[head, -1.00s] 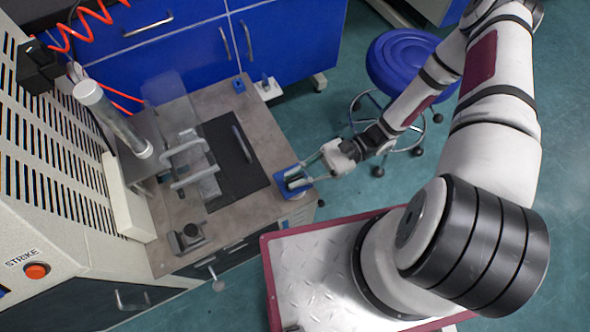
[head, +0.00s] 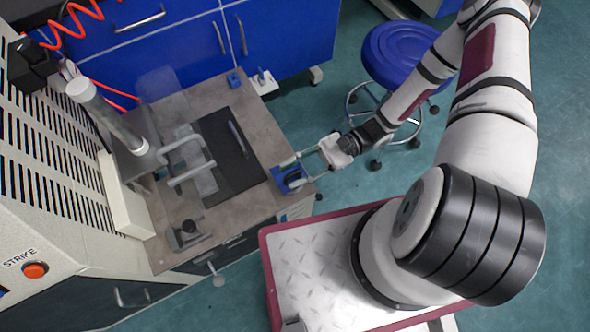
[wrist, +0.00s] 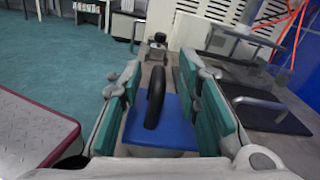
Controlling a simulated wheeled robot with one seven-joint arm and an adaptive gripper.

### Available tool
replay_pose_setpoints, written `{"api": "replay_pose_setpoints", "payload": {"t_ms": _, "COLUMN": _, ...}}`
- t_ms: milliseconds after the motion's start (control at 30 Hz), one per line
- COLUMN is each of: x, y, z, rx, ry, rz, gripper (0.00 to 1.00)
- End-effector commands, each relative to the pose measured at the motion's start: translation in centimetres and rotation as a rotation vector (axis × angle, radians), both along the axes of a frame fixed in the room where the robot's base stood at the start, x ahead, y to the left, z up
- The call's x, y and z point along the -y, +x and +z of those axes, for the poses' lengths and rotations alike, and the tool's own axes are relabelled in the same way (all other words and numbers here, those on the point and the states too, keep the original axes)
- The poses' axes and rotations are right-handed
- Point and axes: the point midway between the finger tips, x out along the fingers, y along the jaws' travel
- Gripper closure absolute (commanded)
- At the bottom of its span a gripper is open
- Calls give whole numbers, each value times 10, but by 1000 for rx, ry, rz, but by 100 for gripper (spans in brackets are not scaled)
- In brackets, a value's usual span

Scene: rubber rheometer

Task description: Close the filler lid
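A blue block (head: 291,180) with a dark arched handle sits at the right edge of the grey bench top. In the wrist view the same blue block (wrist: 165,128) and its black handle (wrist: 155,96) lie between my fingers. I cannot tell whether this block carries the filler lid, and no other part shows clearly as that lid. My gripper (head: 290,173) is open, one finger on each side of the handle. In the wrist view my gripper (wrist: 161,72) shows its green pads apart, with gaps to the handle. The lower sides of the block are partly hidden by the fingers.
A dark mat (head: 228,155) lies on the bench, with a grey bent bar (head: 184,160) beside it. The large vented machine (head: 50,190) stands at the left. Blue cabinets (head: 180,45) are behind. A blue stool (head: 400,54) stands on open floor at the right.

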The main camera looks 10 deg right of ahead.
Motion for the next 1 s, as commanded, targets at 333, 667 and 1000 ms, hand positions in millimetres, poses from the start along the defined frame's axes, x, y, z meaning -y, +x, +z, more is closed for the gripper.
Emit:
{"api": "replay_pose_setpoints", "payload": {"t_ms": 333, "x": 17, "y": 4, "z": 0, "rx": 0, "ry": 0, "rz": 1, "gripper": 70}}
{"api": "replay_pose_setpoints", "payload": {"t_ms": 667, "x": 81, "y": 22, "z": 0, "rx": 1, "ry": -2, "rz": 0, "gripper": 70}}
{"api": "replay_pose_setpoints", "payload": {"t_ms": 1000, "x": 115, "y": 31, "z": 0, "rx": 0, "ry": 0, "rz": 1, "gripper": 70}}
